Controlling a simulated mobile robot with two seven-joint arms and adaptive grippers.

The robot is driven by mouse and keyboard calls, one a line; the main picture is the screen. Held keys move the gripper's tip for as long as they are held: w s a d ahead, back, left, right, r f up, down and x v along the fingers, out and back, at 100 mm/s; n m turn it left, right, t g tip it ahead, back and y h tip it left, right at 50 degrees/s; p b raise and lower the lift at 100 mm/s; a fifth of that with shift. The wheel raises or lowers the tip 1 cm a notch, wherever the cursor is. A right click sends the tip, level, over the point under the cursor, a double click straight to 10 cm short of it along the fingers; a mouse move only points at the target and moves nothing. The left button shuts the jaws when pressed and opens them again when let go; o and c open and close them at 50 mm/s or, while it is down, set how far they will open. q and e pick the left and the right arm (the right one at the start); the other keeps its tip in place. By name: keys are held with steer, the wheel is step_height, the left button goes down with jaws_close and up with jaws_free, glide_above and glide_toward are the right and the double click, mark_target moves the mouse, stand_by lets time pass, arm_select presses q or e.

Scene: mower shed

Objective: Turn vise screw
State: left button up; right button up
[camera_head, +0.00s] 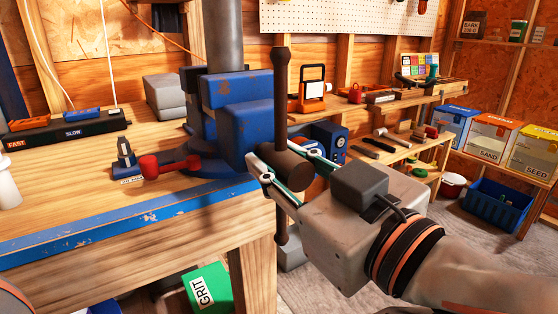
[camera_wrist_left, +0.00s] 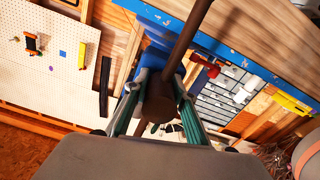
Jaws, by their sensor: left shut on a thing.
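The blue vise (camera_head: 243,108) stands at the corner of the workbench (camera_head: 60,202), its paint worn. Its dark brown screw head (camera_head: 287,166) faces out, with a long handle bar (camera_head: 281,85) through it, close to upright in the head view. My left gripper (camera_head: 275,153) is shut on the screw head, one finger on each side. The left wrist view shows the screw head (camera_wrist_left: 158,99) between the teal-sided fingers, with the bar (camera_wrist_left: 188,42) slanting up to the right. The vise's far side is hidden. My right gripper is not in view.
A red-handled tool (camera_head: 160,165) and a small dark blue tool (camera_head: 125,155) lie on the bench. A green GRIT bag (camera_head: 207,288) is below. Shelves with hand tools and labelled boxes (camera_head: 495,137) stand at the right.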

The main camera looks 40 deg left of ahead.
arm_select(q)
steer(key=shift+m, duration=0.4)
steer(key=o, duration=1.1)
